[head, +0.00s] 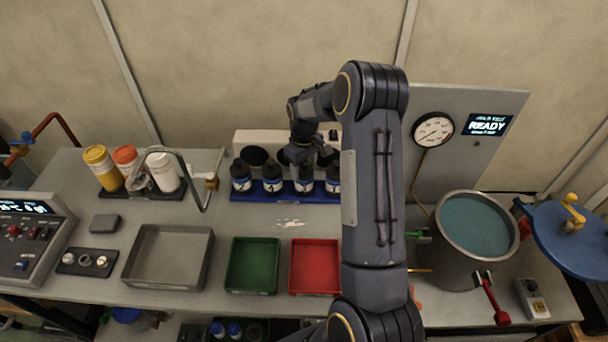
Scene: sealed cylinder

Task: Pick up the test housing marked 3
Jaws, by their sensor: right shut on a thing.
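Several dark cylindrical housings with white and blue labels stand in a row in a blue rack (285,197) at the back of the bench. The numbers on the labels are too small to read, so I cannot tell which is marked 3. My right gripper (304,160) points down at the third housing from the left (305,182) and is shut on its top. That housing still appears to be in the rack. The fingers partly hide its top, and my right arm covers the area just right of the rack. My left gripper is out of view.
A green tray (253,291), a red tray (315,292) and a grey tray (130,275) lie along the front. Left of the rack are a bent metal pipe (190,170) and capped jars (103,168). At right stand an open pot (443,262) and a blue lid (550,245).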

